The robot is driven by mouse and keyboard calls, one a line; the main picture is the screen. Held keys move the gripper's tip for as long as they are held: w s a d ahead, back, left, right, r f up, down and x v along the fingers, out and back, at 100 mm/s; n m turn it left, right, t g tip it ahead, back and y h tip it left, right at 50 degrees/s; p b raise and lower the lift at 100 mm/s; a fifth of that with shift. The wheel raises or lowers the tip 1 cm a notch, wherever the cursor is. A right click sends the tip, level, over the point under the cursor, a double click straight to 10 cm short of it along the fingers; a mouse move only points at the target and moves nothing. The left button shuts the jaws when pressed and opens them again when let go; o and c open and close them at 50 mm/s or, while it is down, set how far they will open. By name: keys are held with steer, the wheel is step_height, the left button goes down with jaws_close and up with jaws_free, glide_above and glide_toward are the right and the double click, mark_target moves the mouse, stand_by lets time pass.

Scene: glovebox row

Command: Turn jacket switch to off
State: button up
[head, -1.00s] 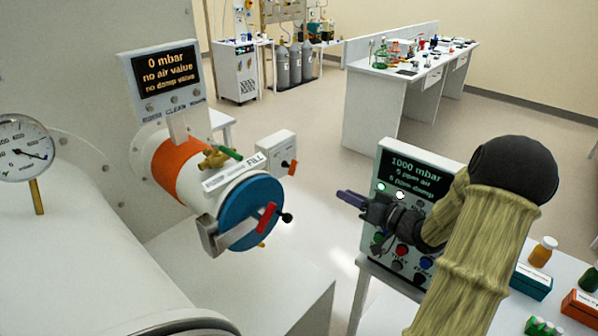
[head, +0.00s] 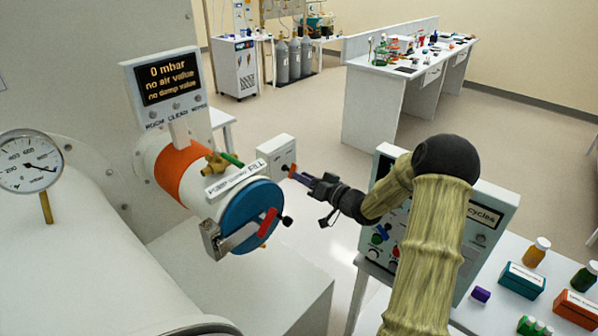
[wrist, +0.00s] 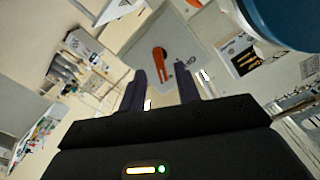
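A pale switch box (head: 276,154) stands just right of the blue-ended cylinder in the head view. Its label is too small to read, so I cannot confirm it is the jacket switch. In the wrist view the box (wrist: 188,42) shows an orange lever (wrist: 160,62) on a dark pivot, lying slanted. My gripper (head: 297,172) is at the box's right side in the head view, with its fingertips near the lever. In the wrist view my gripper (wrist: 162,82) is open and empty, its two dark fingers apart, with the lever ahead between them. Contact cannot be told.
The cylinder's blue end (head: 250,215) with a red handle (head: 267,221) is close left of my gripper. A control panel (head: 484,240) stands behind my arm. A side table (head: 485,312) with bottles and boxes is at lower right. Open floor (head: 310,125) lies behind.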

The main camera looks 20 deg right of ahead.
steer(key=shift+x, duration=1.15)
steer(key=shift+c, duration=0.2)
jaws_close()
